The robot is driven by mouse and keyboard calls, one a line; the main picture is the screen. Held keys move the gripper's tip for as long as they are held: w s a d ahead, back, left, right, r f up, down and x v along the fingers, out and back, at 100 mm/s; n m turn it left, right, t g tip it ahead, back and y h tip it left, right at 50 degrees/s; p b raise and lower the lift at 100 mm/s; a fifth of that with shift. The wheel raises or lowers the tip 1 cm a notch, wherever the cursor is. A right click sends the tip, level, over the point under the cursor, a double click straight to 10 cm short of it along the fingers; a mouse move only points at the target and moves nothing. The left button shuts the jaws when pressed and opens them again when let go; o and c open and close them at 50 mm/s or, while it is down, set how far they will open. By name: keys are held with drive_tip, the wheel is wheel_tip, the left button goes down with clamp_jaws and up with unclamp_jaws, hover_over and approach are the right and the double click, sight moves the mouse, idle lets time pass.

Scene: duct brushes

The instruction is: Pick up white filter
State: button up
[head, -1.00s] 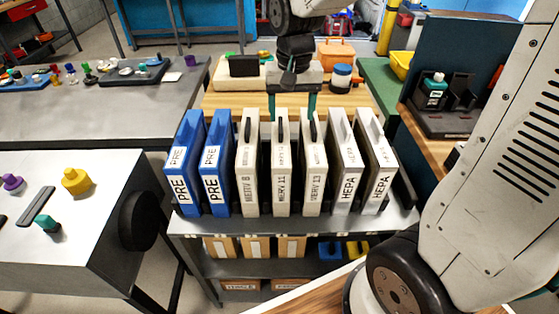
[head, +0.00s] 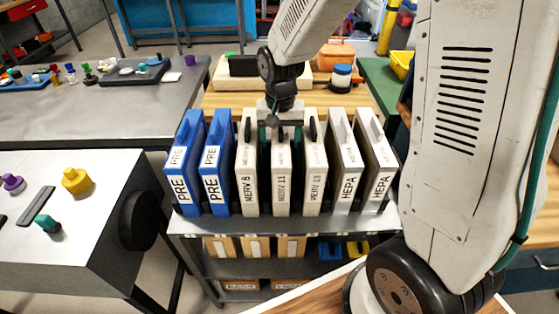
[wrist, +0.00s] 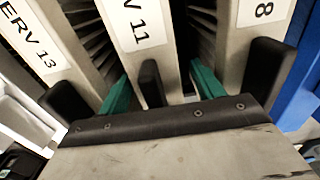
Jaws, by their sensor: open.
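Three off-white filters stand upright in a row on the dark rack: MERV 8 (head: 248,180), MERV 11 (head: 281,185) and MERV 13 (head: 314,185). Two paler HEPA filters (head: 348,180) (head: 380,178) stand at the right end. My gripper (head: 282,136) is open over the top of the MERV 11 filter. In the wrist view its teal fingers (wrist: 161,88) reach down on either side of the MERV 11 filter (wrist: 140,35), with the black handle (wrist: 150,84) between them. Whether they touch it I cannot tell.
Two blue PRE filters (head: 186,165) (head: 215,165) fill the left end of the row. Gaps between neighbouring filters are narrow. A wooden bench (head: 220,100) with containers is behind. A grey table (head: 80,115) stands at left.

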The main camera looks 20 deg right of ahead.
clamp_jaws()
wheel_tip(320, 180, up, 36)
idle(1.1)
